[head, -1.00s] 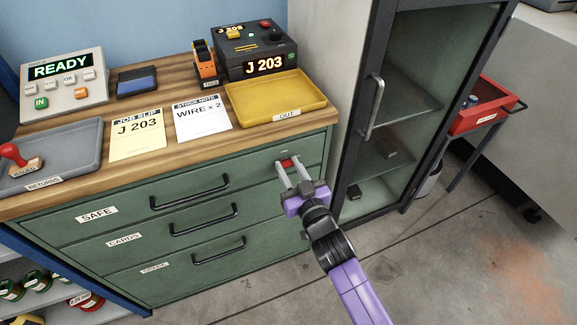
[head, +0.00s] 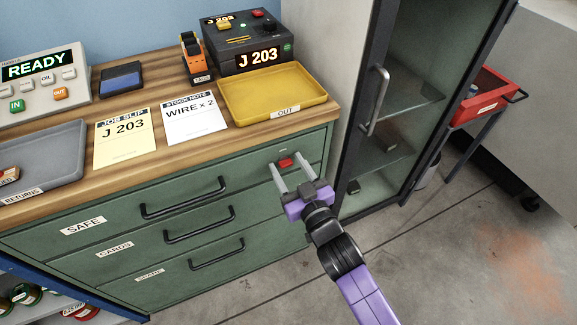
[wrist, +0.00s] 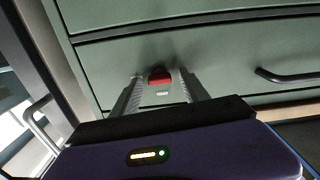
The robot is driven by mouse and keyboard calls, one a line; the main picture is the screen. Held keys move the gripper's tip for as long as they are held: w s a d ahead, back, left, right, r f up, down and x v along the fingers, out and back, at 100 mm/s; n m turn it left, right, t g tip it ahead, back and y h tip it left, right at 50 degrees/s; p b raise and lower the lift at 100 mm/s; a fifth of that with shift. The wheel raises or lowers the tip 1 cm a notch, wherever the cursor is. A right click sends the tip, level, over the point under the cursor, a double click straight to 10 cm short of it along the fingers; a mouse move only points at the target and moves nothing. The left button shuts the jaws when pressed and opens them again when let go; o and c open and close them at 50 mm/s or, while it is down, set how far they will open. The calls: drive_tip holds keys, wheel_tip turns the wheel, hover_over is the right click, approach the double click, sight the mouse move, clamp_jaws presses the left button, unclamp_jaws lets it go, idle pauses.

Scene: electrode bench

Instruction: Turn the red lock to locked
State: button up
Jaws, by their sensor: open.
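The red lock (head: 286,162) is a small red piece on the green front of the top drawer, near its right end. It also shows in the wrist view (wrist: 160,79), between the fingers. The top drawer (head: 150,208), labelled SAFE, looks closed. My gripper (head: 277,170) is open in front of the drawer, with a finger on each side of the lock. In the wrist view my gripper (wrist: 160,85) is also apart, and gaps show beside the lock. I cannot tell whether the fingertips touch the drawer face.
A yellow OUT tray (head: 277,92) sits on the bench top above the lock. A glass-door cabinet (head: 395,100) with a vertical handle stands close on the right. Drawer handles (head: 185,197) stick out to the left. The floor (head: 440,260) at the right front is clear.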

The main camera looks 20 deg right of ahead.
drive_tip(key=s, duration=0.8)
drive_tip(key=shift+b, duration=0.3)
drive_tip(key=shift+w, duration=0.1)
